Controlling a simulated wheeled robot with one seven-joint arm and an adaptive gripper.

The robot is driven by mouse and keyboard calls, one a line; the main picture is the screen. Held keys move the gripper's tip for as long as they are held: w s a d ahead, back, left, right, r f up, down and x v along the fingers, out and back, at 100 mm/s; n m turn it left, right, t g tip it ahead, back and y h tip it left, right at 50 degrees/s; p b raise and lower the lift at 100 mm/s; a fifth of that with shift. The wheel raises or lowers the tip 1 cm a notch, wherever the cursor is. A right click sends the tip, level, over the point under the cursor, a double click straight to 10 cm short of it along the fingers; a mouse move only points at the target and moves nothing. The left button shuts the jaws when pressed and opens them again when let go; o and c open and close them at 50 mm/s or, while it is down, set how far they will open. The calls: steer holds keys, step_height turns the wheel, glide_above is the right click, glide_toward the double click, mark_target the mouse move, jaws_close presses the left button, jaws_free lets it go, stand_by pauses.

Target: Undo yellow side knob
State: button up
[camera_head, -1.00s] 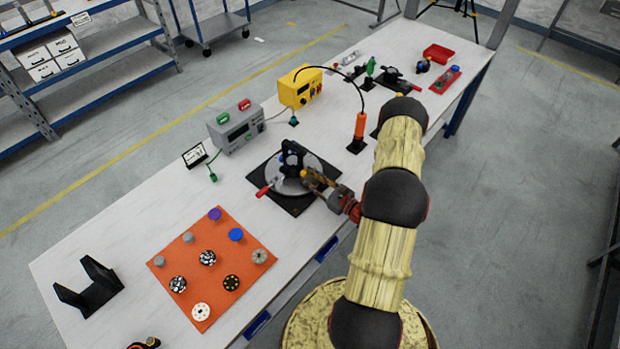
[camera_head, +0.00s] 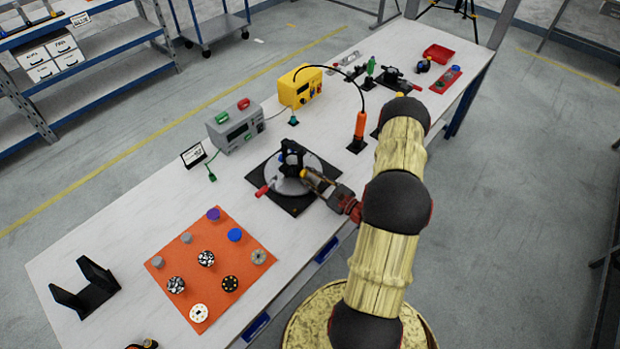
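A black par can fixture (camera_head: 291,158) stands on a round grey plate (camera_head: 284,186) over a black square base. A red handle (camera_head: 262,190) sticks out at the plate's left edge. My gripper (camera_head: 309,176) reaches in from the right, its fingers at the fixture's right side. The yellow side knob cannot be made out apart from the gripper's fingertips. Whether the fingers are open or shut on something is too small to tell.
An orange mat (camera_head: 205,270) with several knobs and discs lies at the front left. A grey power box (camera_head: 235,128) and a yellow box (camera_head: 301,88) stand behind the plate. A black cradle (camera_head: 85,289) is at the far left. An orange-handled tool (camera_head: 360,127) stands upright to the right.

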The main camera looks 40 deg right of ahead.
steer(key=o, duration=0.5)
